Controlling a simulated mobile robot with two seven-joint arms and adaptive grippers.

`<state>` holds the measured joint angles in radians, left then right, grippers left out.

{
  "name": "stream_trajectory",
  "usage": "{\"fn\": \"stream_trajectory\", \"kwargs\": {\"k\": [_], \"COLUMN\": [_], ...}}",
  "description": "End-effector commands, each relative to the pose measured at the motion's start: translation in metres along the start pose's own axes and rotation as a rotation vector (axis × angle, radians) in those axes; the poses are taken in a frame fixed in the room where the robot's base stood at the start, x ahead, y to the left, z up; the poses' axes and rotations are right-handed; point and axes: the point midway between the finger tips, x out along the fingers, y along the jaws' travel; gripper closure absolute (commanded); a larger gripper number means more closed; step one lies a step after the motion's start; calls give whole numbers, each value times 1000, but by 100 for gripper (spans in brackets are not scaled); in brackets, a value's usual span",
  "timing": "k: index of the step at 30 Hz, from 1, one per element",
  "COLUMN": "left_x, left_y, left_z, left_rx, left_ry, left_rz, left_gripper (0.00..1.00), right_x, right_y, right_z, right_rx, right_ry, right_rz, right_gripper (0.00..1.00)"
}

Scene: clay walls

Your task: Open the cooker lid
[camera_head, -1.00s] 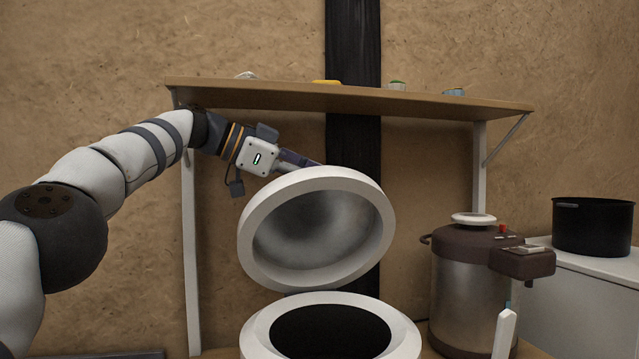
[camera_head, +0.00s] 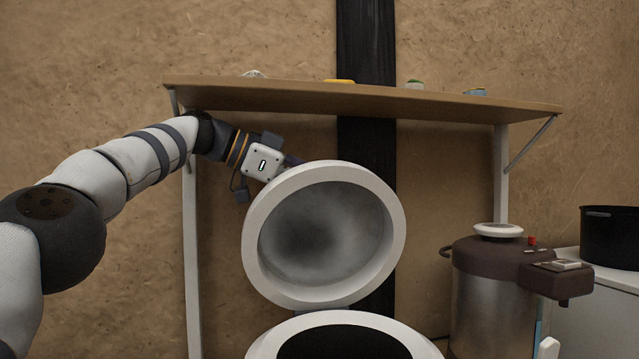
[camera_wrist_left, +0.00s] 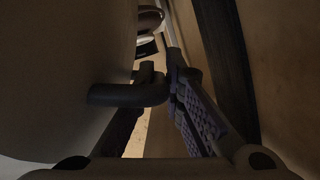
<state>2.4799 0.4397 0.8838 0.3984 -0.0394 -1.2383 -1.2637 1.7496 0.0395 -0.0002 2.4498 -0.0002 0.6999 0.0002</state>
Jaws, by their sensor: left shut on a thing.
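The cooker (camera_head: 262,346) is at the bottom centre of the head view, its white rim around a dark opening, cut off by the frame edge. Its round white lid (camera_head: 255,250) stands up above it, nearly upright, with the grey inner face toward me. My left gripper (camera_wrist_left: 165,80) reaches in from the upper left, behind the lid; its fingertips are hidden in the head view. In the left wrist view it is shut on the dark lid handle (camera_wrist_left: 128,95) beside the lid's outer face. My right gripper is not in view.
A wooden shelf (camera_head: 350,97) with small items spans the wall close above the lid. A brown and steel appliance (camera_head: 490,300) stands to the right of the cooker. A black pot (camera_head: 612,238) sits on a white surface farther right. A white object (camera_head: 547,347) shows at the lower right.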

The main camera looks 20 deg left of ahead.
Motion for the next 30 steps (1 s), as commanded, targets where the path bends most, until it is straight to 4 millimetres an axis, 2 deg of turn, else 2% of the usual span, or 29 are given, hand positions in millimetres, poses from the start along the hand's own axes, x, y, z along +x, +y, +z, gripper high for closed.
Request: {"fn": "stream_trajectory", "kwargs": {"k": [1, 2, 3, 10, 13, 24, 30], "left_x": [2, 2, 2, 1, -7, -98, -118], "left_y": [0, 0, 0, 0, 0, -1, 0], "left_z": [4, 4, 4, 2, 1, 2, 2], "left_rx": [-2, -2, -2, -1, 0, -2, -2], "left_ry": [-8, -8, -7, -4, -2, -4, -6], "left_rz": [4, 4, 4, 2, 0, 0, 3], "left_gripper": [100, 84, 82, 82, 82, 82, 82], "right_x": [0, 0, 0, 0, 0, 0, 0], "right_y": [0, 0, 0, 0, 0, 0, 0], "right_z": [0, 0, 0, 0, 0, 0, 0], "right_rx": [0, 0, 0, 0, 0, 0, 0], "right_ry": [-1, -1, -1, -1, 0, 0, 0], "right_rz": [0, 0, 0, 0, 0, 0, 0], "right_gripper": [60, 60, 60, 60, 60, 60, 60]}}
